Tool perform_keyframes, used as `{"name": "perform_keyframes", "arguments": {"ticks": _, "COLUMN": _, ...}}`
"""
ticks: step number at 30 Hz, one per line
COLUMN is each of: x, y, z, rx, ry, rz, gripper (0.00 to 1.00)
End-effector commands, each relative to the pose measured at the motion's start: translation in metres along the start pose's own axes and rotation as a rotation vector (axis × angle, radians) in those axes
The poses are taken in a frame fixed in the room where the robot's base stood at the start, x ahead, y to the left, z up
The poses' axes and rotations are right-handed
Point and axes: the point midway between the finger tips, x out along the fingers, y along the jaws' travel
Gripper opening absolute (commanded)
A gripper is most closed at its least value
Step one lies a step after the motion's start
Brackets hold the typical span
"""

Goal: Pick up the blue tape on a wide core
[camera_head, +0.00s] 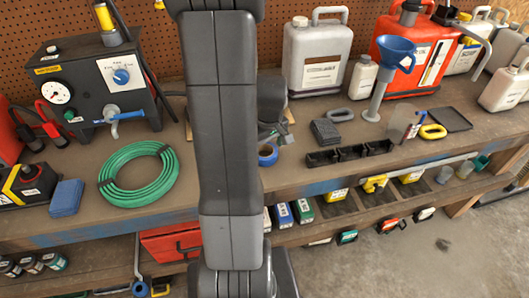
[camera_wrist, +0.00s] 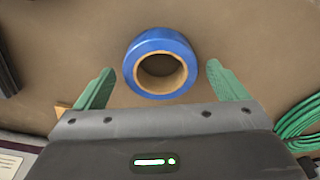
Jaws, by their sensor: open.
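The blue tape (camera_wrist: 160,40) is a roll with a wide tan cardboard core, lying flat on the brown bench top in the wrist view. In the head view the blue tape (camera_head: 267,154) shows beside my arm, partly hidden by it. My gripper (camera_wrist: 156,82) is open, its two green fingers spread to the left and right of the roll, with the tape between and slightly beyond the fingertips. Nothing is held. In the head view the gripper is mostly hidden behind my arm.
A green hose coil (camera_head: 139,173) lies left of the tape on the bench (camera_head: 215,203). A black divided tray (camera_head: 348,154) and a dark grey block (camera_head: 325,131) lie to its right. A grey jug (camera_head: 315,60) and a red can (camera_head: 410,55) stand behind.

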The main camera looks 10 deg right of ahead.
Motion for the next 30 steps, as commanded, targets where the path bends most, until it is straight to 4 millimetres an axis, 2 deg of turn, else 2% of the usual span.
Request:
{"name": "perform_keyframes", "arguments": {"ticks": 4, "x": 0.0122, "y": -0.0001, "z": 0.0001, "rx": 0.0, "ry": -0.001, "rz": 0.0, "gripper": 0.93}}
{"name": "perform_keyframes", "arguments": {"ticks": 12, "x": 0.014, "y": 0.0001, "z": -0.0002, "rx": -0.001, "ry": 0.001, "rz": 0.001, "gripper": 0.93}}
{"name": "perform_keyframes", "arguments": {"ticks": 18, "x": 0.0139, "y": 0.0001, "z": -0.0002, "rx": -0.001, "ry": 0.001, "rz": 0.001, "gripper": 0.53}}
{"name": "perform_keyframes", "arguments": {"ticks": 20, "x": 0.0138, "y": 0.0001, "z": -0.0002, "rx": -0.001, "ry": 0.001, "rz": 0.001, "gripper": 0.44}}
{"name": "perform_keyframes", "arguments": {"ticks": 30, "x": 0.0073, "y": 0.0003, "z": -0.0014, "rx": -0.001, "ry": 0.002, "rz": 0.002, "gripper": 0.44}}
